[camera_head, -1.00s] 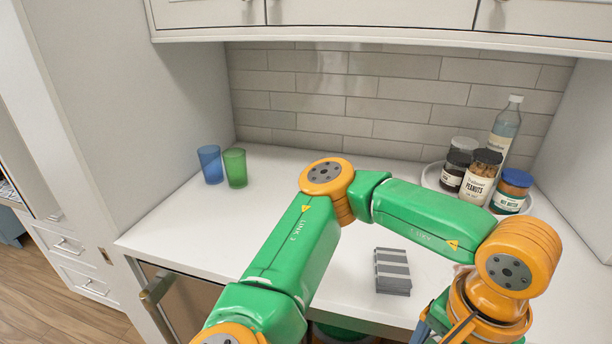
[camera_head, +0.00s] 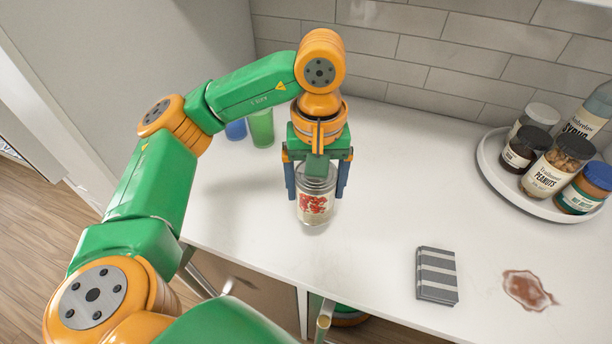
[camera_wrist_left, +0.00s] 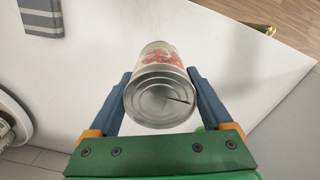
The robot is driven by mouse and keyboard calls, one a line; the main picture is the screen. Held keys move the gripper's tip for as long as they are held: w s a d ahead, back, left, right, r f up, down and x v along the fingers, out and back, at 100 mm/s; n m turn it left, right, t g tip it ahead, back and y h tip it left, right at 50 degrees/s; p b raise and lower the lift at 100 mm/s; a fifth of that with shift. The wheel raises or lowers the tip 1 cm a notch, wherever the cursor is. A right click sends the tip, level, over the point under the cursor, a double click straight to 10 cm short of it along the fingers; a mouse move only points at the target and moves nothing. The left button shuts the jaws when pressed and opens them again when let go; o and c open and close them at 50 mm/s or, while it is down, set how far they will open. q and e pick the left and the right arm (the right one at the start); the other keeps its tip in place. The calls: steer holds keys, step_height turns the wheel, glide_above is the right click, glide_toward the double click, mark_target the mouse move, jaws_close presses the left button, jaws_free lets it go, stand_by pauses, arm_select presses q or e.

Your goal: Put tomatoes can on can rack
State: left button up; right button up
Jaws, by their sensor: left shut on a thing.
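The tomatoes can (camera_head: 315,207) is a silver tin with a red tomato picture on its label. It is upright at or just above the white counter; I cannot tell if it touches. My left gripper (camera_head: 317,185) is shut on it from above, one blue finger on each side. In the left wrist view the can's lid (camera_wrist_left: 160,100) faces the camera between the two fingers (camera_wrist_left: 160,92). I see no can rack in these frames. My right gripper is not in view.
A round white tray (camera_head: 487,165) with several jars and a syrup bottle (camera_head: 590,115) stands at the right. A folded striped cloth (camera_head: 437,276) and a brown spill (camera_head: 528,290) lie near the front edge. Blue (camera_head: 236,129) and green (camera_head: 262,128) cups stand behind my arm.

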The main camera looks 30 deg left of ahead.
arm_select(q)
steer(key=w+a+f, duration=0.1)
steer(key=f, duration=0.2)
steer(key=w+a+f+p, duration=0.1)
steer(key=w+f, duration=0.1)
steer(key=w+a+f+p, duration=0.1)
steer(key=f, duration=0.2)
steer(key=shift+w+f, duration=0.25)
steer(key=shift+f, duration=0.1)
steer(key=shift+f+b, duration=0.4)
steer(key=shift+f, duration=0.05)
steer(key=o, duration=1.6)
steer(key=shift+c, duration=0.2)
steer(key=shift+r, duration=0.1)
steer(key=shift+r, duration=0.15)
